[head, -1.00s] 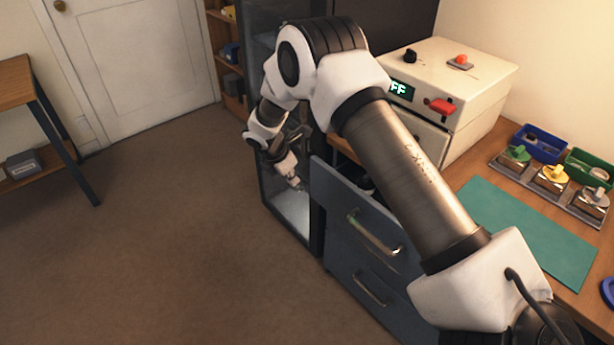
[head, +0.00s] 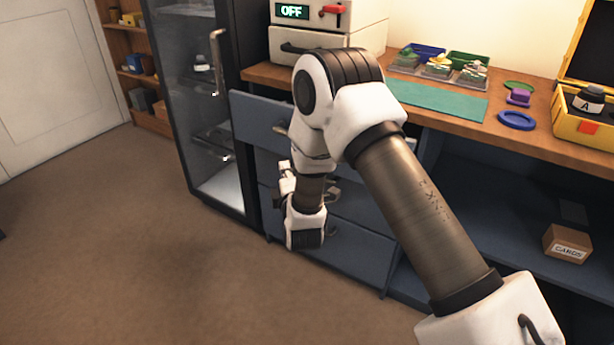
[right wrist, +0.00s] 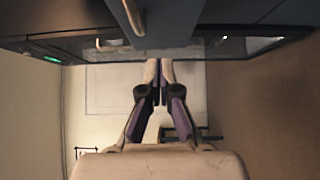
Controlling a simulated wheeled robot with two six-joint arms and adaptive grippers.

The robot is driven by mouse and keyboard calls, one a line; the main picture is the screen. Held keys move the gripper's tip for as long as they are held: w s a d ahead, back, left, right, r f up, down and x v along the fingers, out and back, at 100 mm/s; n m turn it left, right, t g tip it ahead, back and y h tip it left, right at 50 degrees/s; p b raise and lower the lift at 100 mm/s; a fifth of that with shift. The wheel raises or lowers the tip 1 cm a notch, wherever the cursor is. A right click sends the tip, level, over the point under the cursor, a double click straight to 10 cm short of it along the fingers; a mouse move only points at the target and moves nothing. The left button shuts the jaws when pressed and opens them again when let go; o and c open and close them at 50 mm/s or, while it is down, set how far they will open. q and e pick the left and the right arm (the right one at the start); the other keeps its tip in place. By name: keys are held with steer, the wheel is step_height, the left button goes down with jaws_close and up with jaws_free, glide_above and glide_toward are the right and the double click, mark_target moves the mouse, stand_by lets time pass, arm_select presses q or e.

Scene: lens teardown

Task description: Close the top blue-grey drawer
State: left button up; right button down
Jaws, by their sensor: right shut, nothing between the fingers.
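The top blue-grey drawer (head: 258,118) stands out from the cabinet under the worktop, its front further out than the drawer fronts below. My right arm hides much of it, and part of its handle (head: 281,130) shows beside the arm. My right gripper (head: 285,172) hangs low in front of the drawers, partly hidden by its own wrist. In the right wrist view my right gripper (right wrist: 159,66) is shut with nothing between its fingertips. The drawer front (right wrist: 168,22) shows at the top of that view, apart from the fingertips. My left gripper is not in view.
A glass-door cabinet (head: 185,100) stands just left of the drawers. Lower blue-grey drawers (head: 350,243) are below. The worktop (head: 540,130) holds a white device with an OFF display (head: 292,11), a green mat (head: 440,98) and trays. The floor at left is clear.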

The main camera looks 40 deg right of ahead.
steer(key=f, duration=0.2)
steer(key=b, duration=0.2)
glide_toward(285, 138)
steer(key=w+a, duration=0.1)
steer(key=w, duration=0.3)
steer(key=shift+w+d+b, duration=0.15)
steer(key=shift+w+d, duration=0.2)
steer(key=shift+d, duration=0.25)
steer(key=shift+w+d+b, duration=0.15)
steer(key=shift+w+d, duration=0.15)
steer(key=shift+d, duration=0.3)
steer(key=shift+w+d, duration=0.2)
steer(key=shift+d, duration=0.35)
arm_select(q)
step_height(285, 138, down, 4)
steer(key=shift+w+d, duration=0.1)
arm_select(e)
steer(key=shift+r, duration=0.1)
